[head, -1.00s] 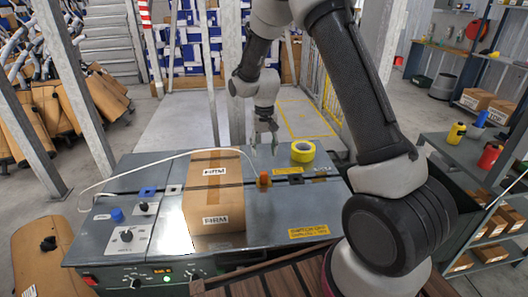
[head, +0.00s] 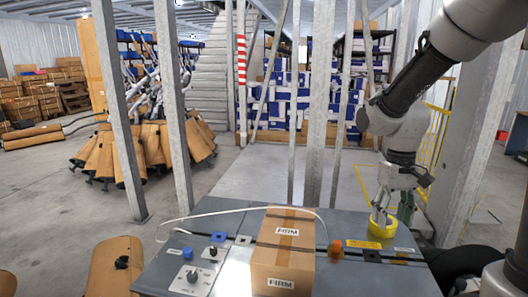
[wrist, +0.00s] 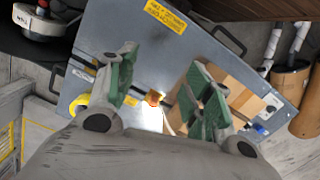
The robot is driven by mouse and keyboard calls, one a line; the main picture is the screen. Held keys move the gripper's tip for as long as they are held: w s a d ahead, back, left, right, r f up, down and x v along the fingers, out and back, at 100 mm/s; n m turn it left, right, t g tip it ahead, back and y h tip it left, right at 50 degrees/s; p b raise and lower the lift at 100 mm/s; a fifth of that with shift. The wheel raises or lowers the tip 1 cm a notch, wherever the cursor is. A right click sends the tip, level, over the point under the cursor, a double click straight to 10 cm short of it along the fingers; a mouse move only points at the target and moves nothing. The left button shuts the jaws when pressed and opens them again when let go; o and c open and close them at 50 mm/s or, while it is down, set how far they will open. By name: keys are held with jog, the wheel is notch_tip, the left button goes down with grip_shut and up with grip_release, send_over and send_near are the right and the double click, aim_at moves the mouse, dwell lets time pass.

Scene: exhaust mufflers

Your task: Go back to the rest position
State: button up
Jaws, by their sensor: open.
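My gripper (head: 384,208) is open and empty, fingers pointing down, above the right part of the grey machine table (head: 385,278). In the head view its fingers overlap the yellow tape roll (head: 381,229). In the wrist view, the green-padded fingers (wrist: 162,82) stand apart with nothing between them held. There the tape roll (wrist: 80,103) shows partly, left of the left finger. The cardboard box marked FIRM (head: 283,258) lies on the table, left of my gripper; it also shows behind the right finger in the wrist view (wrist: 238,75).
An orange knob (head: 336,247) stands on the table between box and tape. A pale cable (head: 235,211) arcs over the table's left part. Steel posts (head: 322,110) rise behind it. Brown mufflers (head: 150,145) stand at the left. The floor (head: 250,176) behind the table is mostly clear.

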jog(key=s+d+r+t, duration=0.4)
jog(key=s+r+t, duration=0.1)
jog(key=s+r, duration=0.7)
jog(key=shift+s+d+m+t, duration=0.2)
jog(key=shift+s+m+t, duration=0.15)
jog(key=shift+s, duration=0.65)
